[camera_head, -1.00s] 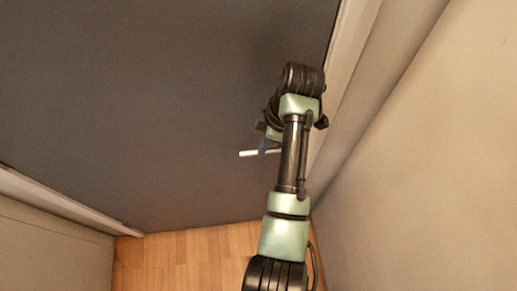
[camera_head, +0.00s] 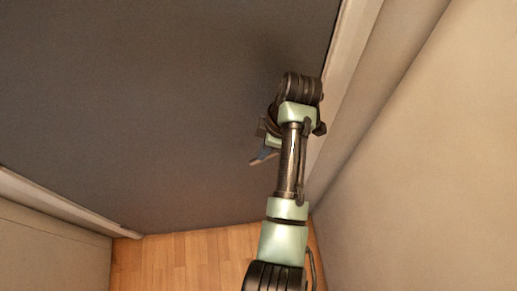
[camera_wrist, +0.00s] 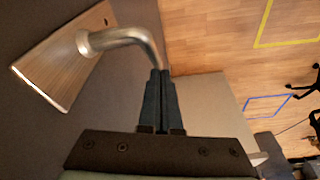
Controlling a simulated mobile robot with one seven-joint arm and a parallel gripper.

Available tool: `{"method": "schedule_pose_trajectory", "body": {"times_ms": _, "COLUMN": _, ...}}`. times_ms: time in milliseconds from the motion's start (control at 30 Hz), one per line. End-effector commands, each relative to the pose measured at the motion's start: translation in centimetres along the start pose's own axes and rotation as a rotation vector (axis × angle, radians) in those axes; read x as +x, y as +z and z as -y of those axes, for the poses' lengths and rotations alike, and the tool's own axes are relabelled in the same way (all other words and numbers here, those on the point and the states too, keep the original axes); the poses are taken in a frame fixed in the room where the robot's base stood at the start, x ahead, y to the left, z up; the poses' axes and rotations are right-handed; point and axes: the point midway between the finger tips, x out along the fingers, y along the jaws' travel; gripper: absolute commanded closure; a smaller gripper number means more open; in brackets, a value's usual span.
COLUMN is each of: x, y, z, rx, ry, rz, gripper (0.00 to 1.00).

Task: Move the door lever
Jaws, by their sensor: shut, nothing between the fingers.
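The silver door lever (camera_wrist: 128,36) shows in the wrist view, coming out of a round neck on a rectangular backplate (camera_wrist: 58,62) and bending toward my fingers. My gripper (camera_wrist: 160,73) is shut with no object between its fingers. Its tips overlap the lever's free end in this view; I cannot tell whether they touch it. In the head view, my gripper (camera_head: 264,152) is in front of the dark grey door (camera_head: 140,110), near its right edge. The lever is mostly hidden there by my arm and fingers. The door looks closed.
A pale door frame (camera_head: 343,50) and a beige wall (camera_head: 440,160) stand close on the right. Wooden floor (camera_head: 190,258) lies below the door. The wrist view shows open floor with a yellow outline (camera_wrist: 290,42), a blue outline (camera_wrist: 266,106) and dark chair legs (camera_wrist: 305,88).

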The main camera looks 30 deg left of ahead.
Motion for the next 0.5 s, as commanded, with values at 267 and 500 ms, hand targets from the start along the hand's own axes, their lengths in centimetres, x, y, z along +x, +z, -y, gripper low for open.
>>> {"method": "schedule_pose_trajectory", "body": {"times_ms": 267, "x": -1.9, "y": 2.6, "z": -0.1, "rx": 0.004, "ry": 0.002, "rz": 0.002, "gripper": 1.00}}
{"method": "schedule_pose_trajectory", "body": {"times_ms": 500, "x": -1.9, "y": 3.0, "z": -0.1, "rx": 0.008, "ry": 0.006, "rz": 0.006, "gripper": 1.00}}
